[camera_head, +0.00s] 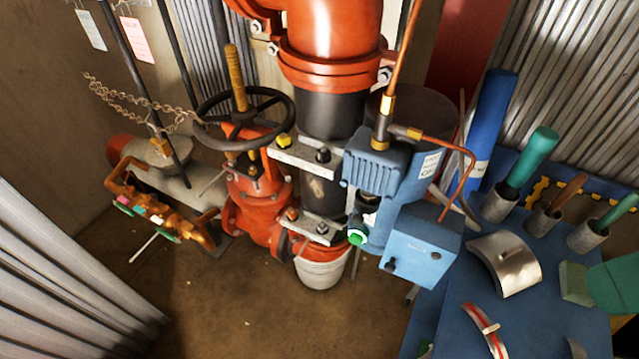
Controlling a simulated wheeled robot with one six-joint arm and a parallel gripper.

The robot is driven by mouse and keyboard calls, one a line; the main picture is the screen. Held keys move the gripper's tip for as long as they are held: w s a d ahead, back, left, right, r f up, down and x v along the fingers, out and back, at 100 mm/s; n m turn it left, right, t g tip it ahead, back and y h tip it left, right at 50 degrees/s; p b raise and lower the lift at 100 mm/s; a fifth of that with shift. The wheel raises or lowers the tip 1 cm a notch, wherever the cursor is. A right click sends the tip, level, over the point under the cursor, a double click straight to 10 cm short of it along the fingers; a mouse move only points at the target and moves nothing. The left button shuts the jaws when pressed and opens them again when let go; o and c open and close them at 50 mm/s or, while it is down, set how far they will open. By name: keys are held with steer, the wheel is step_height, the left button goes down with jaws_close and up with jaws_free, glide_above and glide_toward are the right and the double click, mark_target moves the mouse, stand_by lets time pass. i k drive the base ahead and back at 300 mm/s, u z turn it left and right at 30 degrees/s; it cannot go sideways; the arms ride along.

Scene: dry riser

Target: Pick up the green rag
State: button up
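No flat, clearly recognisable green rag shows. A dark green piece (614,282) at the right edge of the blue bench top is cut off by the frame, and I cannot tell whether it is cloth. A paler green block (575,284) lies against its left side. A thick green roll (530,158) stands tilted in a grey cup, and a thinner green handle (618,208) leans in another cup. My gripper is not in view.
The blue bench (450,310) also holds a curved metal shell (504,262), a red-and-white strap (484,328) and a blue roll (490,125). Left of it stand a blue pump unit (420,245), red pipework (320,35) and a black handwheel (245,112). Brown floor is open in front.

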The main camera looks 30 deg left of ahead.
mark_target(572, 274)
steer(key=u, duration=1)
steer(key=k, duration=1.1)
steer(key=z, duration=0.95)
steer(key=i, duration=1)
steer(key=z, duration=0.05)
